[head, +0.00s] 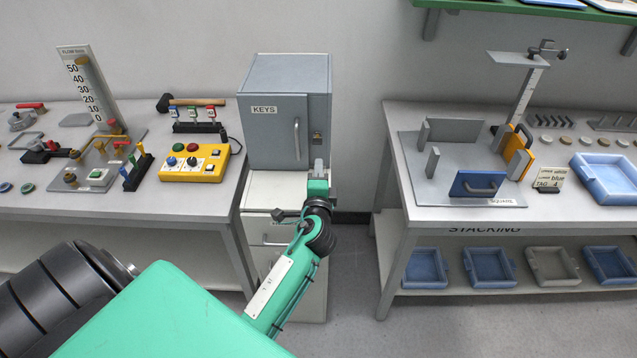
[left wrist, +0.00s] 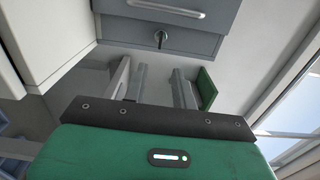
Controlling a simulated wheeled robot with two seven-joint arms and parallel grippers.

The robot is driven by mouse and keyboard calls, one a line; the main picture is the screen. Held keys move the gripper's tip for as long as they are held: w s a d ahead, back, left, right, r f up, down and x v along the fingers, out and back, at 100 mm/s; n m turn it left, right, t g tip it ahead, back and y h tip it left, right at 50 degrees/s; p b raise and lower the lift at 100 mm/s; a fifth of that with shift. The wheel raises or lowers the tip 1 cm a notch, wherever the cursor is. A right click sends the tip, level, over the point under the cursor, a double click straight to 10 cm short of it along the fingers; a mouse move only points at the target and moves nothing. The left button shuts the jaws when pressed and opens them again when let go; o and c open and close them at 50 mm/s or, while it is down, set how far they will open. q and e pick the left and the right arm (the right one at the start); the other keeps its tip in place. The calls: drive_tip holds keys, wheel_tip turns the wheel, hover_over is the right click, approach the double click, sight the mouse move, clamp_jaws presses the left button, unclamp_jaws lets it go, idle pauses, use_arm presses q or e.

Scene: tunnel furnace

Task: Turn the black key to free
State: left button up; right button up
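The grey cabinet labelled KEYS (head: 275,135) stands shut on a white drawer unit. In the left wrist view, a small dark key or lock piece (left wrist: 160,38) sits on the cabinet front (left wrist: 185,37), beside the bar handle. Its exact turn is too small to read. In the head view, a small lock plate (head: 317,137) shows right of the handle (head: 297,138). My left gripper (head: 319,168) is just below that plate. In the left wrist view its fingers (left wrist: 160,88) are apart with nothing between them, and the dark piece is ahead, apart from them. My right gripper is out of view.
A yellow box with knobs (head: 195,163) and a small rack of coloured tags (head: 196,120) are on the left table. The white drawer unit (head: 262,190) is under the cabinet. The right table (head: 400,165) stands across a floor gap.

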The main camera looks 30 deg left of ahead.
use_arm(q)
drive_tip(key=shift+v, duration=1.1)
